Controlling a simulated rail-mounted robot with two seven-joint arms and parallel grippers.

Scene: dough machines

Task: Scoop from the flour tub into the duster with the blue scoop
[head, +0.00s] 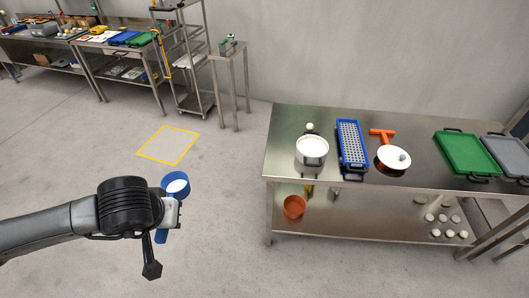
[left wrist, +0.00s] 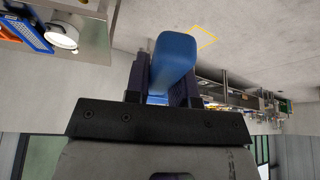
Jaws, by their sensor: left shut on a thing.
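My left gripper (head: 172,213) is shut on the handle of the blue scoop (head: 172,181), over open floor left of the steel table. White flour shows in the scoop's bowl. In the left wrist view the blue scoop handle (left wrist: 173,62) sits between the two dark fingers. A white tub (head: 312,151) with white contents, apparently the flour tub, stands on the table's left part; it also shows in the left wrist view (left wrist: 61,33). My right gripper is out of view.
The steel table (head: 290,128) also holds a blue perforated tray (head: 352,146), a green tray (head: 465,153) and a grey tray (head: 507,153). An orange bowl (head: 294,207) and several white pieces are on its lower shelf. Floor lies clear between my left gripper and the table.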

